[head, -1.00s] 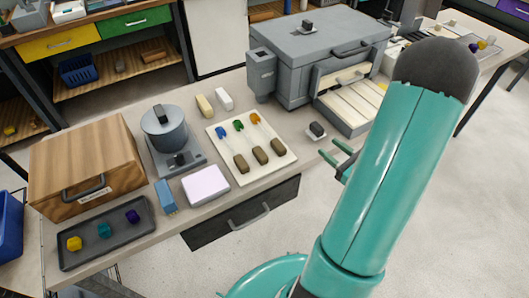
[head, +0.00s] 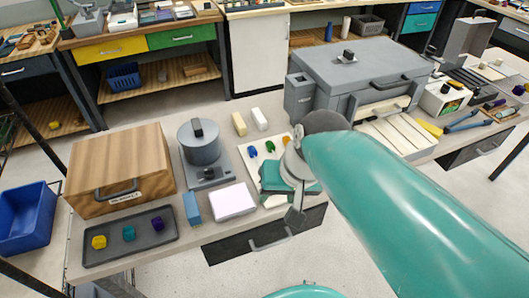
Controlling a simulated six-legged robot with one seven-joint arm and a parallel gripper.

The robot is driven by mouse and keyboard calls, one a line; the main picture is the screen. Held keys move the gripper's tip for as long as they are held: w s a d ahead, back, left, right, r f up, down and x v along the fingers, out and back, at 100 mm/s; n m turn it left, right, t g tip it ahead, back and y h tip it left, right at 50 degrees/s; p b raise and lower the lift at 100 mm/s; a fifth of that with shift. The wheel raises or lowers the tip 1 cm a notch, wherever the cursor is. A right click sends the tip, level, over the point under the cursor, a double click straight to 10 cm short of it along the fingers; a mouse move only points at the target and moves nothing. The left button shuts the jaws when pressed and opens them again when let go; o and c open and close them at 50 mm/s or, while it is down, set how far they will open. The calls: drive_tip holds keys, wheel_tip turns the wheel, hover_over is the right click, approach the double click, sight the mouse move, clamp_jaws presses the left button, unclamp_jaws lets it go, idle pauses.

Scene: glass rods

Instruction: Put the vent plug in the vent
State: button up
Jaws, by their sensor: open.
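The grey kiln-like box (head: 345,80) stands at the back right of the bench. A small dark block on a grey plate (head: 347,57) sits on its top; I cannot tell whether this is the vent or a plug in it. No other part is clearly a vent. The small dark block on a pale base, seen earlier on the bench before the box, is hidden behind my arm now and may be the vent plug. My gripper (head: 296,207) is open over the front right of the cream board (head: 250,164), partly hidden by its own wrist. I see nothing held.
The cream board holds blue, green and orange pieces. To its left are a pink-white pad (head: 233,200), a blue block (head: 192,208), a grey round pot (head: 200,143), a wooden box (head: 120,165) and a dark tray (head: 150,250). Pale slats (head: 395,133) lie before the grey box.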

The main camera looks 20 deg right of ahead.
drive_tip(key=shift+o, duration=0.4)
wheel_tip(320, 180, up, 4)
drive_tip(key=n+t+h, duration=0.1)
drive_tip(key=n+t, duration=0.1)
drive_tip(key=shift+a+n+h, duration=0.1)
drive_tip(key=shift+n+h, duration=0.3)
drive_tip(key=w+d+f+m+t+y, duration=0.1)
drive_tip(key=w+d+f+m+y, duration=0.2)
drive_tip(key=d+f+m, duration=0.45)
drive_tip(key=w+d+f+m+y, duration=0.2)
drive_tip(key=w+d+f+m, duration=0.15)
drive_tip(key=m, duration=0.75)
drive_tip(key=s+d+f+m+t+h, duration=0.15)
drive_tip(key=d+m+t, duration=0.25)
drive_tip(key=d+m, duration=0.6)
drive_tip(key=s+d+f+m+t+h, duration=0.1)
drive_tip(key=d+f+m+t+h, duration=0.2)
drive_tip(key=d+m, duration=0.6)
drive_tip(key=shift+n, duration=0.95)
drive_tip(key=x, duration=0.4)
drive_tip(key=d+x, duration=0.1)
drive_tip(key=x, duration=0.3)
drive_tip(key=d+x, duration=0.1)
drive_tip(key=x, duration=0.4)
drive_tip(key=shift+w, duration=0.1)
drive_tip(key=shift+c, duration=0.4)
